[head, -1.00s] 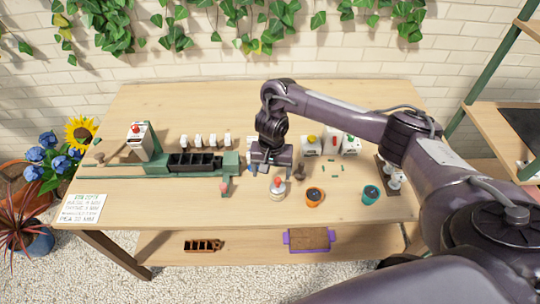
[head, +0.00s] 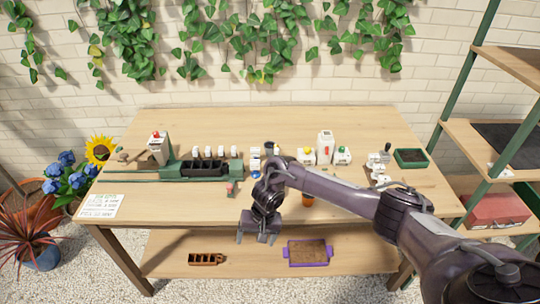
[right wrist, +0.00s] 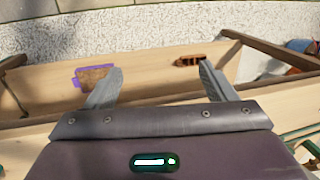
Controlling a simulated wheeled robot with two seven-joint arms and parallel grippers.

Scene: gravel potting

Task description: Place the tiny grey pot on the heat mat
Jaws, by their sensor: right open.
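My right gripper (head: 257,240) is open and empty in front of the table's front edge, with its fingers pointing down. In the right wrist view its two fingers (right wrist: 161,72) are spread with nothing between them. A small dark grey item (head: 270,147) stands at the back middle of the table, and I cannot tell for sure that it is the tiny grey pot. A flat black mat (head: 512,145), likely the heat mat, lies on the middle board of the shelf unit at the right. My left gripper is not in view.
The wooden table (head: 150,208) holds a green rail with a black tray (head: 204,168), several bottles and an orange pot (head: 307,201) partly behind my arm. The lower shelf carries a purple tray (head: 307,252) and a brown crate (head: 206,259). A red box (head: 497,208) stands below the mat.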

